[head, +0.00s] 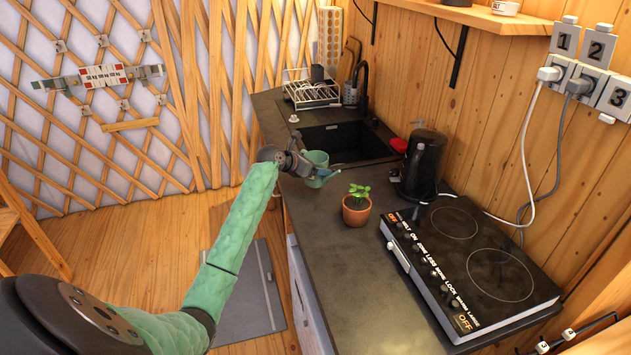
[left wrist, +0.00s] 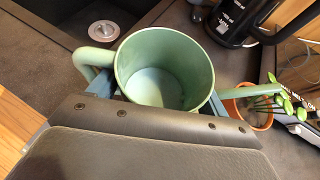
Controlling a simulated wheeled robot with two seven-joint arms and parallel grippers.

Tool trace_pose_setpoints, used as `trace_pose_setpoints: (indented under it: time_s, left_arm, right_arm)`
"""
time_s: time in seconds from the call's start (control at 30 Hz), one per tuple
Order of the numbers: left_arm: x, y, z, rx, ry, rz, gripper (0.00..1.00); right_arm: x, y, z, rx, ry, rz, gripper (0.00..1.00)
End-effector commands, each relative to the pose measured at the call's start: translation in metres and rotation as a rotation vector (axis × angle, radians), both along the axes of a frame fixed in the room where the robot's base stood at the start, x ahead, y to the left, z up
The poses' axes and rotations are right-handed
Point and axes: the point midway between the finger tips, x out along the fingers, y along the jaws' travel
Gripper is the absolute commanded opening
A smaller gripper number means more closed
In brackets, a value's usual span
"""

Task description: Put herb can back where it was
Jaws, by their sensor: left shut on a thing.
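The herb can is a pale green watering can (head: 316,158) with a loop handle and a thin spout. My left gripper (head: 318,176) is shut on it, with fingers on both sides of its body. In the left wrist view the can (left wrist: 165,65) is seen from above, open-topped and empty-looking, handle to the left and spout to the right. In the head view it looks upright at the counter's left edge, before the sink. I cannot tell whether its base touches the counter. My right gripper is not in view.
A potted herb (head: 356,207) stands on the dark counter (head: 365,285) near the can. The sink (head: 345,143) and dish rack (head: 312,93) are behind. A black kettle (head: 421,165) and a hob (head: 470,260) are to the right. The counter's front part is clear.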

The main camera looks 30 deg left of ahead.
Motion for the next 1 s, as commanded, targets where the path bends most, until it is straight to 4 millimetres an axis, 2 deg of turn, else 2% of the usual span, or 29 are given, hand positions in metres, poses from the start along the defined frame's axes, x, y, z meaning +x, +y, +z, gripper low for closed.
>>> trace_pose_setpoints:
  time_s: [0.27, 0.57, 0.93, 0.97, 1.0]
  left_arm:
    - [0.000, 0.000, -0.019, 0.000, 0.000, 0.001, 0.52]
    - [0.000, 0.000, -0.054, 0.001, 0.000, 0.000, 0.52]
    - [0.000, 0.000, -0.057, 0.001, -0.001, 0.000, 0.52]
    - [0.000, 0.000, -0.058, 0.001, 0.000, 0.000, 0.83]
    - [0.000, 0.000, -0.058, 0.001, 0.000, 0.000, 0.91]
  right_arm:
    - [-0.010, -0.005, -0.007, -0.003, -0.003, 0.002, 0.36]
    - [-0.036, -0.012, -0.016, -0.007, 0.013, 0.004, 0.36]
    - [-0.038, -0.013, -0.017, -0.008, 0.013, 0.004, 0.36]
    - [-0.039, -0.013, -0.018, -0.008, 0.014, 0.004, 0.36]
    - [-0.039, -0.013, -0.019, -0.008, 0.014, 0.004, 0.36]
